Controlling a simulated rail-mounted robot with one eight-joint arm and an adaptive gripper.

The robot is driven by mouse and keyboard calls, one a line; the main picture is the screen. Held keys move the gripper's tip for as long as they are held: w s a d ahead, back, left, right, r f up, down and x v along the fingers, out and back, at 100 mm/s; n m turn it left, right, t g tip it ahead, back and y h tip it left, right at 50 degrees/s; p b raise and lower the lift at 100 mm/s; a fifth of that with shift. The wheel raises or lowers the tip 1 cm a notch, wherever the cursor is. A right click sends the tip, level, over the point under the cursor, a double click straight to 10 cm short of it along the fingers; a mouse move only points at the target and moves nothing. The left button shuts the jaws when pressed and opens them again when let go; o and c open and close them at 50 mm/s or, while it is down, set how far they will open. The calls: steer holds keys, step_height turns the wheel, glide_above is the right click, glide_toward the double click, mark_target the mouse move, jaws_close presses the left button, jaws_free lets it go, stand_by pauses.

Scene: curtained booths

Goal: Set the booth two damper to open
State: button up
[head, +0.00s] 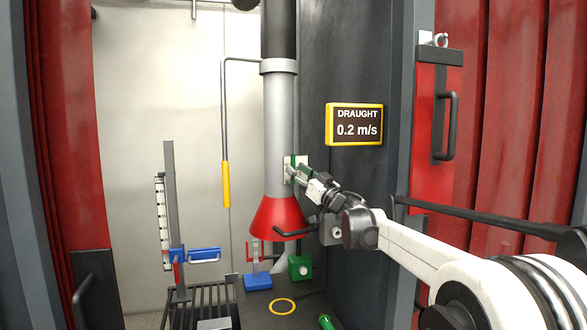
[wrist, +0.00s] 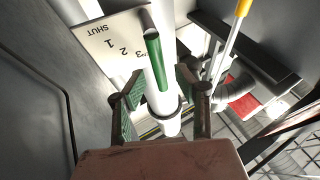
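The damper plate (head: 288,166) is pale and fixed on the grey duct (head: 277,120). In the wrist view the plate (wrist: 108,42) reads SHUT, 1, 2 and part of a 3, upside down; an OPEN mark is not visible. A green damper handle (wrist: 156,62) lies at the plate's edge near the 3; its exact setting cannot be told. My gripper (wrist: 160,84) is open, its green-padded fingers apart on either side of the handle's lower end. Contact is not visible. In the head view my gripper (head: 300,172) is at the plate and hides part of it.
A yellow-framed display (head: 354,124) reads DRAUGHT 0.2 m/s. A red hood (head: 276,217) hangs below the duct. A yellow-gripped rod (head: 226,184) hangs left of it. A dark wall panel stands close behind my arm; red curtains (head: 515,110) flank the booth.

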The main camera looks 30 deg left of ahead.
steer(key=v, duration=0.9)
steer(key=shift+s, duration=0.15)
steer(key=shift+d+f, duration=0.1)
steer(key=shift+d, duration=0.05)
